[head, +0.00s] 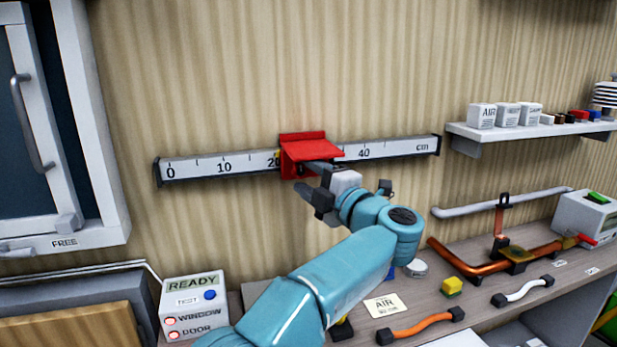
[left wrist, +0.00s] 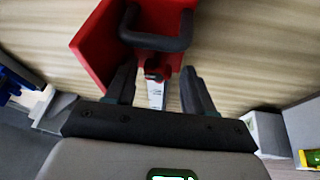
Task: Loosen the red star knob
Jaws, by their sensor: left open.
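A red slider (head: 305,152) sits on the white centimetre rail (head: 222,163) on the wall, just past the 20 mark. In the left wrist view the slider (left wrist: 98,48) carries a dark handle (left wrist: 155,41). A small red and dark piece below the handle, probably the star knob (left wrist: 154,73), shows between my fingers; its shape is hard to make out. My left gripper (head: 312,181) is at the slider's lower front. In the left wrist view my left gripper (left wrist: 160,88) is open, its fingers on either side of the knob. I cannot tell whether they touch it. My right gripper is not in view.
A READY box (head: 195,307) stands lower left. A shelf (head: 530,131) with small boxes is at right. The wall around the rail is clear.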

